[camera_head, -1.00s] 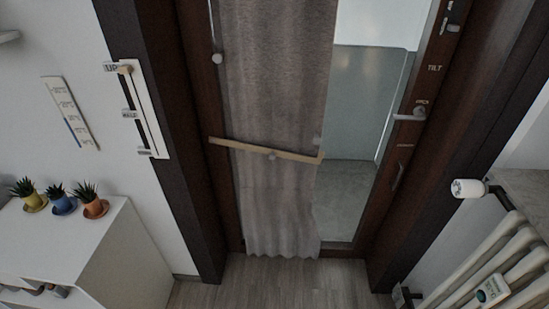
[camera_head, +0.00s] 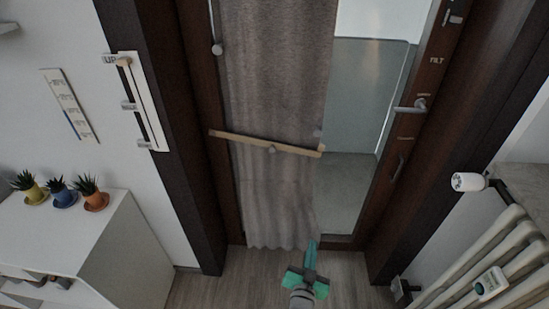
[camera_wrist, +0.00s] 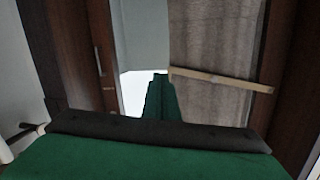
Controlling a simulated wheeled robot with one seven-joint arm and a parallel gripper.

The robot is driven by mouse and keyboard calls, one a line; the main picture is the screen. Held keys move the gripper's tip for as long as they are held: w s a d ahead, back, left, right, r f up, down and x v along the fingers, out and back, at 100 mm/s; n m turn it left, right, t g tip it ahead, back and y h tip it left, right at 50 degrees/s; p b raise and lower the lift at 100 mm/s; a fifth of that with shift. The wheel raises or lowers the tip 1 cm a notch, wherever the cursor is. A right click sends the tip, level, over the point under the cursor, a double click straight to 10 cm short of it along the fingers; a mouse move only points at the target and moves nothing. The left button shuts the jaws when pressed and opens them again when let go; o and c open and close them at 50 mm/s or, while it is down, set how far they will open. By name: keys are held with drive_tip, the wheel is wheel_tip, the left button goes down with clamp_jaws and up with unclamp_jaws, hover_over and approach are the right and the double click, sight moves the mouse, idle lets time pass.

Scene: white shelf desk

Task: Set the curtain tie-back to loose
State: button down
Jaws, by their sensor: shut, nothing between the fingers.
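The curtain tie-back (camera_head: 240,139) is a tan band across the grey curtain (camera_head: 275,70), sloping slightly down to the right, with a small grey knob (camera_head: 272,149) near its middle. In the wrist view the tie-back (camera_wrist: 225,81) crosses the curtain (camera_wrist: 215,40) at the right, beyond the fingers. My gripper (camera_head: 312,243) is green and low in the head view, below the curtain's hem in the picture and apart from the tie-back. Its fingers (camera_wrist: 160,76) are shut together and empty in the wrist view.
A door handle (camera_head: 412,106) sticks out on the dark frame at the right. A radiator (camera_head: 480,262) with a white valve knob (camera_head: 468,181) stands at the lower right. A white cabinet (camera_head: 110,245) with several potted plants is at the left. The wooden floor between is clear.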

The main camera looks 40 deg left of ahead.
sight(266, 142)
drive_tip(key=w+a+r+y, duration=0.1)
drive_tip(key=w+a+r, duration=0.45)
drive_tip(key=a, duration=0.25)
drive_tip(key=w+a+r+n+g+y, duration=0.1)
drive_tip(key=w+a+r+y, duration=0.1)
drive_tip(key=w+a+r, duration=0.35)
drive_tip(key=w+a+r+y, duration=0.1)
drive_tip(key=w+a+r, duration=0.2)
drive_tip(key=a+r, duration=0.55)
drive_tip(key=w+a+f, duration=0.7)
drive_tip(key=w+a, duration=0.1)
drive_tip(key=a, duration=0.1)
drive_tip(key=shift+w+f, duration=0.2)
drive_tip(key=shift+w, duration=0.1)
drive_tip(key=shift+d, duration=0.15)
